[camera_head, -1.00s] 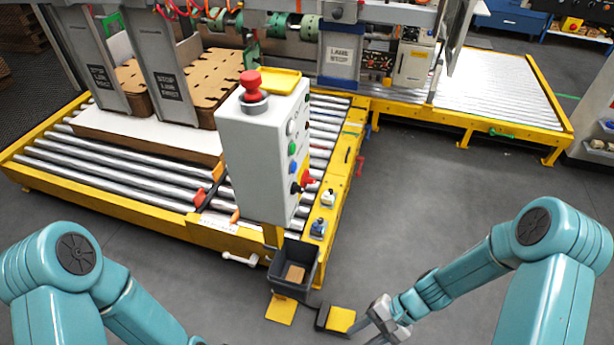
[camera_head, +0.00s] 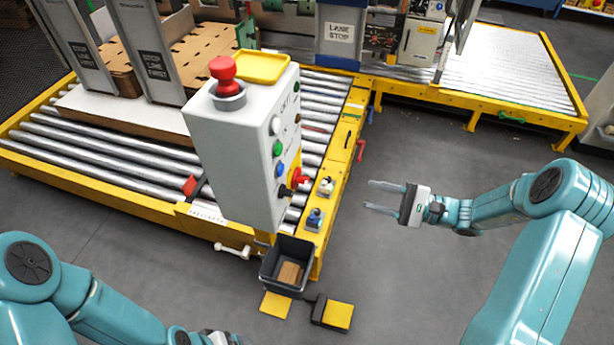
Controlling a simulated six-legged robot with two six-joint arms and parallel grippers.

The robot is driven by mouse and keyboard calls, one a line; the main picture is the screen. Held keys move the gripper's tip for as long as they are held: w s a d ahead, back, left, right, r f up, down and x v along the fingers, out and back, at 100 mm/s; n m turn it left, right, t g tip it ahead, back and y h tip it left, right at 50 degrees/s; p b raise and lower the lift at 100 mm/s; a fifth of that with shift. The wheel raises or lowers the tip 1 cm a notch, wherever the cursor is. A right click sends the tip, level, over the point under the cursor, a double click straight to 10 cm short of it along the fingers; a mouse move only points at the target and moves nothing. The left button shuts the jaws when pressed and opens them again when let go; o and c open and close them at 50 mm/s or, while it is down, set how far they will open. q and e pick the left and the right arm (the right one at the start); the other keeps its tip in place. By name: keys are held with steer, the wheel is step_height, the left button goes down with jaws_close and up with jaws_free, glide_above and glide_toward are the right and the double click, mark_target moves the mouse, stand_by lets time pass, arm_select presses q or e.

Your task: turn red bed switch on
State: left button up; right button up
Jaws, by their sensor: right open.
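Two small switches sit on the yellow edge of the roller bed, right of the white control box. The nearer one (camera_head: 315,219) is blue. Whether either is on is too small to tell. My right gripper (camera_head: 368,196) is open and empty, a little right of the switches, its fingers pointing left towards them. My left gripper (camera_head: 212,338) shows only in part at the bottom edge, and its fingers are hidden.
The control box (camera_head: 230,160) carries a red mushroom button (camera_head: 223,70), a red-and-black rotary knob (camera_head: 296,180) and coloured buttons. A grey bin (camera_head: 284,252) hangs below. Floor around my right gripper is clear.

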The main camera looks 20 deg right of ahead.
mark_target(307, 182)
steer(key=p+x, duration=0.1)
steer(key=x, duration=0.4)
steer(key=p+x, duration=0.1)
steer(key=x, duration=0.4)
steer(key=p+x, duration=0.1)
steer(key=x, duration=0.4)
steer(key=shift+s+a+r+p, duration=0.1)
steer(key=shift+s+a+p, duration=0.15)
steer(key=shift+p, duration=0.1)
steer(key=shift+w+a, duration=0.3)
steer(key=shift+a, duration=0.05)
jaws_close()
